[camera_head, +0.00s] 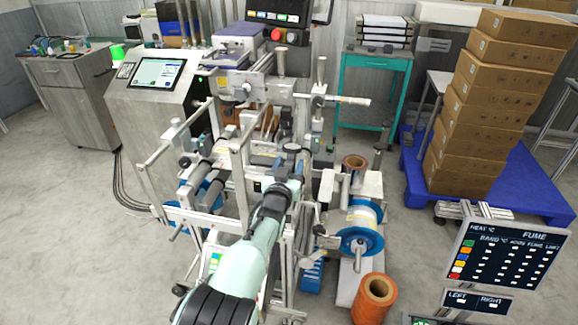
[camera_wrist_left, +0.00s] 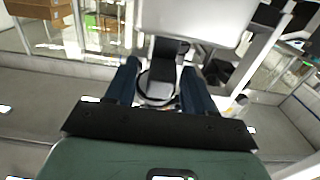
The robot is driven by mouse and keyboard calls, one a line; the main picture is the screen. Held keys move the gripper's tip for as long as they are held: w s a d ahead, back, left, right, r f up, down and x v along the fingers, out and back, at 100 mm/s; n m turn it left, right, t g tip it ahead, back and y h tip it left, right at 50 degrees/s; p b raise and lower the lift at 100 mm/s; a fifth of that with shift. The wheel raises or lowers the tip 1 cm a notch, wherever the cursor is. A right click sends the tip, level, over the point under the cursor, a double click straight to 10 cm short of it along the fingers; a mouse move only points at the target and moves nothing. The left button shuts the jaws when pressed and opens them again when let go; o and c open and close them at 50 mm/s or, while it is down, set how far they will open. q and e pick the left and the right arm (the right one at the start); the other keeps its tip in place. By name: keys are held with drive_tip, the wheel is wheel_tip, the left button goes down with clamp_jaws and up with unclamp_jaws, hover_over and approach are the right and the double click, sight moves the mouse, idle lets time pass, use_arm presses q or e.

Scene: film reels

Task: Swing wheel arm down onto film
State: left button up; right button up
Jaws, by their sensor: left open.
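The film machine (camera_head: 262,85) stands in the middle of the head view, with metal rails, rollers and brackets. My left arm reaches up into its front from below, and its dark gripper (camera_head: 288,165) is among the rollers and brackets. In the left wrist view my two dark blue fingers (camera_wrist_left: 160,88) are apart. A dark part with a pale round end (camera_wrist_left: 158,75) lies between them, perhaps the wheel arm; contact cannot be told. Whether the wheel sits on the film is hidden. My right gripper is out of view.
A reel with blue flanges (camera_head: 360,240) and a small orange roll (camera_head: 354,161) are on the machine's right side. A larger orange roll (camera_head: 374,299) stands at front right. Stacked boxes (camera_head: 490,100) sit on a blue pallet (camera_head: 533,180). The floor at left is clear.

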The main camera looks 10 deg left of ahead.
sight(290, 158)
use_arm(q)
clamp_jaws()
drive_tip(key=shift+w+r+g+p, duration=0.25)
drive_tip(key=shift+w+g+p, duration=0.25)
drive_tip(key=shift+p, duration=0.5)
drive_tip(key=w+g+p, duration=0.3)
drive_tip(key=p, duration=0.4)
drive_tip(key=shift+w, duration=0.15)
drive_tip(key=w+g+p, duration=0.1)
drive_tip(key=p, duration=0.1)
drive_tip(key=w+f+g+p, duration=0.1)
drive_tip(key=p, duration=0.1)
drive_tip(key=shift+f+g+p, duration=0.2)
drive_tip(key=shift+g+p, duration=0.1)
drive_tip(key=shift+p, duration=0.05)
drive_tip(key=shift+d+f, duration=0.1)
drive_tip(key=shift+f, duration=0.2)
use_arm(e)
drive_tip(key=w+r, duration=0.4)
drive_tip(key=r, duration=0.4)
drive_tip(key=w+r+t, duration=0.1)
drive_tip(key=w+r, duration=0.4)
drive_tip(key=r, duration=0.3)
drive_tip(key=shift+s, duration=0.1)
